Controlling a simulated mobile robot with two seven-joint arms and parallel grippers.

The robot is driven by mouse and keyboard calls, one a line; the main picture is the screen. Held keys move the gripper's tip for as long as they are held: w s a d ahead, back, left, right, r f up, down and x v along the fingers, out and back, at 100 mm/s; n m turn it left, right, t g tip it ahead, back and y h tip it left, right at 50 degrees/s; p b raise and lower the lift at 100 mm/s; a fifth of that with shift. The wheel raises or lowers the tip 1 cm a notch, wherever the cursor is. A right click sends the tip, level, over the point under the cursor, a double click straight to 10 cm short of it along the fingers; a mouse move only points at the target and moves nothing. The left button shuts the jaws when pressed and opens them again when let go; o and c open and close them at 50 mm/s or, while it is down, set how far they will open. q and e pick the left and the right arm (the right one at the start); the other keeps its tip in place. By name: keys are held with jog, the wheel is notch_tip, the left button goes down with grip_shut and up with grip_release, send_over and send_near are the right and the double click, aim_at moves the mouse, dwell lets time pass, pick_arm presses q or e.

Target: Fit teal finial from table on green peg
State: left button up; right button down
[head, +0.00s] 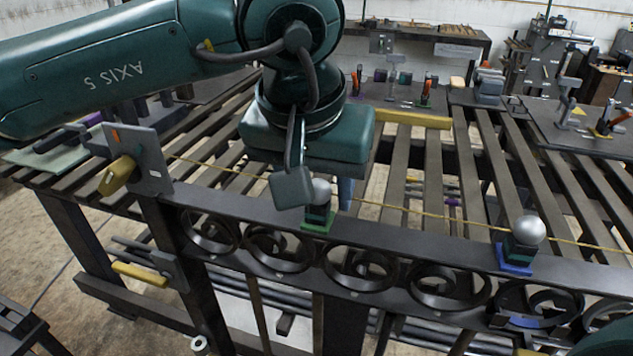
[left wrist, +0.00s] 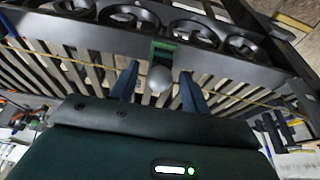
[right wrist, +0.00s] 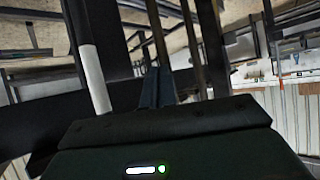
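A finial with a silver ball (head: 320,190) and a dark teal body (head: 318,213) stands upright at the green base (head: 318,228) on the gate's top rail. The left wrist view shows its ball (left wrist: 159,79) and the green base (left wrist: 163,50). My left gripper (left wrist: 159,69) is open, with one finger on each side of the ball and visible gaps. Any peg there is hidden. A second finial (head: 522,243), silver-balled and dark-bodied, stands at a blue base (head: 515,268) farther right. My right gripper (right wrist: 157,88) is shut and empty, below the rail among dark bars.
The gate's top rail (head: 410,240) carries scrollwork rings (head: 360,268) below it. A yellow cord (head: 420,210) runs just behind the rail. A yellow-handled clamp (head: 118,175) stands at the left end. The slatted table (head: 435,165) spreads behind, with tools farther back.

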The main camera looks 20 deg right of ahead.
pick_arm(q)
jog(key=shift+o, duration=0.5)
jog(key=shift+v, duration=0.8)
jog(key=v, duration=1.1)
jog(key=shift+r, duration=0.3)
pick_arm(e)
jog(key=shift+a+r, duration=0.35)
jog(key=shift+r, duration=0.5)
pick_arm(q)
jog(key=shift+s, duration=0.1)
